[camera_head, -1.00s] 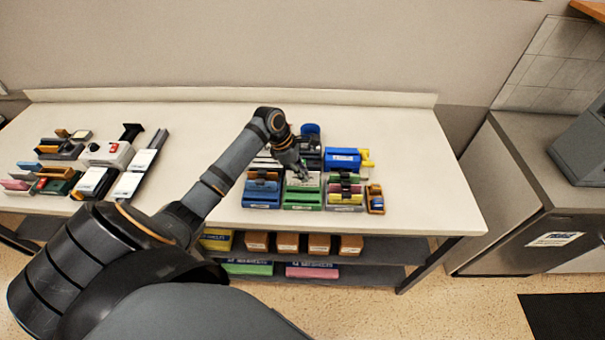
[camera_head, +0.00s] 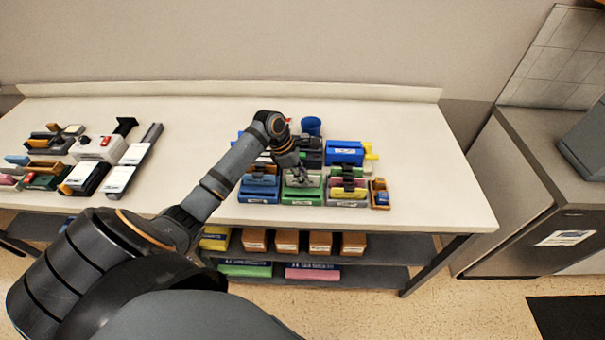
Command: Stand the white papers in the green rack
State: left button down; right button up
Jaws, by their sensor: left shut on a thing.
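The green rack (camera_head: 303,200) stands near the front edge of the table, between a blue rack (camera_head: 258,197) and a grey rack (camera_head: 346,200). My left gripper (camera_head: 301,175) reaches down from the upper left over the green rack. It is shut on the white papers (camera_head: 312,181), a small pale upright patch just behind the rack's front wall. The fingers and the rack hide much of the papers, and I cannot tell whether their lower edge touches the rack floor. My right gripper is out of view.
A yellow-and-pink stack (camera_head: 348,185) fills the grey rack. A small orange-and-blue holder (camera_head: 380,194) stands to its right, and a blue box (camera_head: 344,152) behind. Office devices (camera_head: 98,148) crowd the table's left. The table's right end is clear.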

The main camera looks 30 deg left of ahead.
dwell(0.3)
pick_arm(q)
jog(key=c, duration=1.3)
grip_release()
jog(key=shift+o, duration=0.2)
notch_tip(320, 180, up, 7)
jog(key=p, duration=1.1)
jog(key=shift+r, duration=0.1)
jog(key=shift+r+b, duration=0.2)
jog(key=shift+b, duration=0.1)
jog(key=shift+r, duration=0.7)
jog(key=shift+s+f, duration=0.1)
